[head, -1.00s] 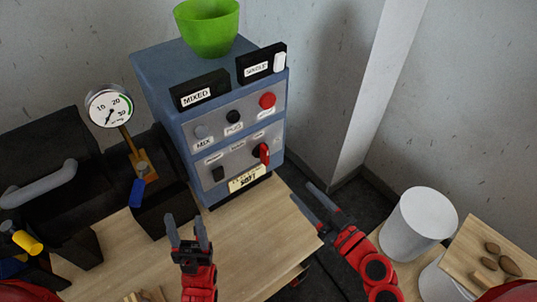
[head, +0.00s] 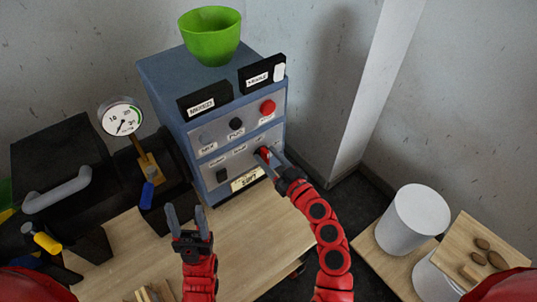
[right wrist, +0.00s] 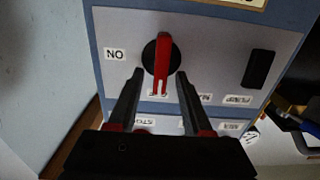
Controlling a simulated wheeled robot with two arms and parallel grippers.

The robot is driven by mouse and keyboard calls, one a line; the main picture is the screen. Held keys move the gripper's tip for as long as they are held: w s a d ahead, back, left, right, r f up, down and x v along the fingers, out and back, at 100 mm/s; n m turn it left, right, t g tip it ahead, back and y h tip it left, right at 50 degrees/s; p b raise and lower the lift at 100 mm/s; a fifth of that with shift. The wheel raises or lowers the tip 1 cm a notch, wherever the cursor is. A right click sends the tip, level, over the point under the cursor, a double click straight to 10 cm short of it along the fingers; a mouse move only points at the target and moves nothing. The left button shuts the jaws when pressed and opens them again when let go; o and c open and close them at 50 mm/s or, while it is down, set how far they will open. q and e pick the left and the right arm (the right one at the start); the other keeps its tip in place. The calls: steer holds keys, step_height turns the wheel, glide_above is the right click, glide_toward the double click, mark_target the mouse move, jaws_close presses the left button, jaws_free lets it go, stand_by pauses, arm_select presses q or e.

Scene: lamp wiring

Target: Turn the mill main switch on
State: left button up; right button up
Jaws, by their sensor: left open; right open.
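The mill main switch (head: 264,153) is a red lever on a black round knob, low on the right of the blue box's front panel. In the right wrist view the lever (right wrist: 162,58) stands upright in the picture, and a label reading "NO" lies to its left. My right gripper (head: 273,160) is at the switch; in the right wrist view its open fingers (right wrist: 160,77) lie on either side of the lever, with gaps visible. I cannot tell how deep they reach. My left gripper (head: 186,217) is open and empty above the wooden table.
The blue box (head: 165,85) carries more knobs, a red button (head: 267,107) and a green bowl (head: 210,35) on top. A gauge (head: 121,118) and black machine stand left. White cylinders (head: 413,220) stand right. The table (head: 250,225) is mostly clear.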

steer(key=shift+c, duration=0.2)
jaws_close()
stand_by(0.4)
steer(key=shift+w+d+f+m+b, duration=0.2)
steer(key=shift+m+b, duration=0.55)
steer(key=shift+m, duration=2.25)
steer(key=shift+w+d+f+m+b, duration=0.25)
steer(key=shift+m+b, duration=0.45)
steer(key=shift+m, duration=2.3)
steer(key=shift+w+d+f+m+b, duration=0.1)
steer(key=shift+d+f+m+b, duration=0.45)
steer(key=shift+m, duration=2.45)
steer(key=shift+a+r, duration=0.15)
steer(key=shift+a, duration=0.15)
steer(key=shift+o, duration=0.2)
jaws_free()
